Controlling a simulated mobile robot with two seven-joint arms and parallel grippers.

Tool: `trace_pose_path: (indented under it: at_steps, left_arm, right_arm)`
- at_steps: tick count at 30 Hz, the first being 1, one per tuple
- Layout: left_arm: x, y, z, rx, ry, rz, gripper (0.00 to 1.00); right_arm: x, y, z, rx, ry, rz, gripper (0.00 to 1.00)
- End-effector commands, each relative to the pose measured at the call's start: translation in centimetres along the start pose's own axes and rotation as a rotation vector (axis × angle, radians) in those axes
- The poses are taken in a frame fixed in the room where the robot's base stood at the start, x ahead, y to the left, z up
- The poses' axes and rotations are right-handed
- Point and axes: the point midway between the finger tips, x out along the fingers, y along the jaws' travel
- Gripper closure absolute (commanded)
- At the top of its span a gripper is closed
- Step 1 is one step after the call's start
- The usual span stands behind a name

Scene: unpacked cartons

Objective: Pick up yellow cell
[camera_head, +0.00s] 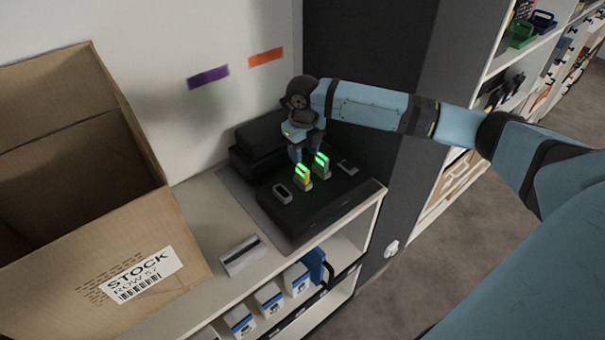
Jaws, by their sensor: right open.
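The yellow cell (305,183) stands upright in a black charging dock (320,211) on the shelf top, with a green light at its top. A second cell (322,170), also green-lit, stands just right of and behind it. My right gripper (307,153) points down above and behind the two cells. It is open, and no cell appears held between its fingers. The fingertips are small and dark, so their exact gap to the yellow cell is hard to tell. My left gripper is out of view.
A large open carton (85,215) stands at the left. Empty-looking slots (282,192) flank the cells. A small grey item (242,256) lies on the shelf top (205,213) in front of the dock. A dark wall panel (352,55) stands behind.

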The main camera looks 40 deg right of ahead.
Motion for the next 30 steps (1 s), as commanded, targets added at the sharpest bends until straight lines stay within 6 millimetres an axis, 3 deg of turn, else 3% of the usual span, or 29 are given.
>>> trace_pose_path:
  at_steps: [7, 15, 24, 26, 30]
  left_arm:
    - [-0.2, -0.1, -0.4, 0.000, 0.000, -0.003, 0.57]
    - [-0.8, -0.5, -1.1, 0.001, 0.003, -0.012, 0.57]
    - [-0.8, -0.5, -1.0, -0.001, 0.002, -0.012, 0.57]
    - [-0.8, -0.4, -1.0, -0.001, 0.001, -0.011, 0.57]
    - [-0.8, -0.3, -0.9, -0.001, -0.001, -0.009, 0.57]
  right_arm:
    - [1.8, 0.1, 0.1, 0.000, 0.001, 0.001, 0.53]
    - [5.7, 0.0, 0.5, 0.000, 0.000, 0.000, 0.53]
    - [6.3, 0.0, 0.5, 0.000, -0.001, 0.000, 0.53]
    - [6.3, 0.0, 0.5, 0.000, -0.001, 0.000, 0.65]
    - [6.2, 0.0, 0.5, 0.000, -0.001, 0.000, 0.97]
